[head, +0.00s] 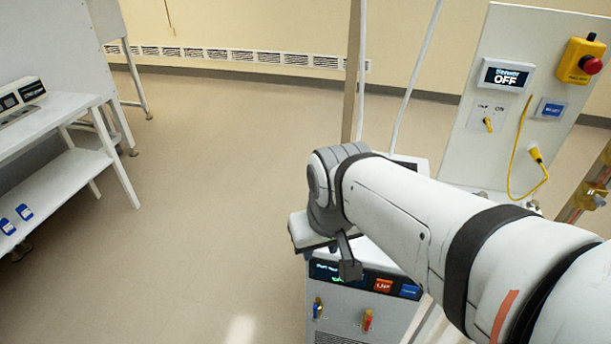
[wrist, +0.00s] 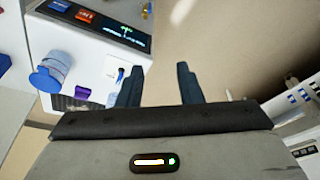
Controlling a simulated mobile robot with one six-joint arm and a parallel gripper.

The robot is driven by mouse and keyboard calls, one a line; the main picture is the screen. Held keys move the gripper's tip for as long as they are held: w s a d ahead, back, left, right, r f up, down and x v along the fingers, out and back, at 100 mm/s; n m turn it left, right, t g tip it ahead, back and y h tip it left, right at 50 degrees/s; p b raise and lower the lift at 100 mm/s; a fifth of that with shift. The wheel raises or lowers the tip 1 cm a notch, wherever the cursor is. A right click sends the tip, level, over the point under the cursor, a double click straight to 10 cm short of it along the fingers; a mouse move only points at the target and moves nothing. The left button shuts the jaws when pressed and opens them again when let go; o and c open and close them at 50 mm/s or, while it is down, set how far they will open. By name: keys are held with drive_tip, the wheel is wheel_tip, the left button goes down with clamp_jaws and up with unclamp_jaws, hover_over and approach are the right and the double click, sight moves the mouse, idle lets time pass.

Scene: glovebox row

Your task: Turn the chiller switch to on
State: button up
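A white floor unit, seemingly the chiller (head: 345,328), stands below my arm with a dark display and red and blue buttons. It also shows in the wrist view (wrist: 95,52). My gripper (head: 349,266) hangs over the unit's near top edge. In the wrist view my two fingers (wrist: 159,84) are apart, with nothing between them, and do not touch the lever.
A panel (head: 462,160) at right carries a display reading OFF, a yellow switch (head: 488,125) and a red stop button (head: 591,65). Blue (head: 317,308) and red (head: 367,320) handles are on the unit's front. A bench (head: 60,115) stands left; the floor between is clear.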

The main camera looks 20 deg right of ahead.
drive_tip(key=shift+w, duration=0.1)
drive_tip(key=w+d+f+m+g, duration=0.1)
drive_tip(key=w+d+f+m, duration=0.1)
drive_tip(key=w, duration=0.4)
drive_tip(key=w+d+f+m+g, duration=0.1)
drive_tip(key=w+d+f+m, duration=0.1)
drive_tip(key=w+d+f, duration=0.3)
drive_tip(key=w+d+f+m+g, duration=0.1)
drive_tip(key=w+d+f+m, duration=0.1)
drive_tip(key=w+d, duration=0.3)
drive_tip(key=shift+w+f+m, duration=0.3)
drive_tip(key=shift+w+f, duration=0.35)
drive_tip(key=shift+w, duration=0.3)
wheel_tip(320, 180, down, 8)
drive_tip(key=shift+d+r+p, duration=0.1)
drive_tip(key=shift+p, duration=0.5)
clamp_jaws()
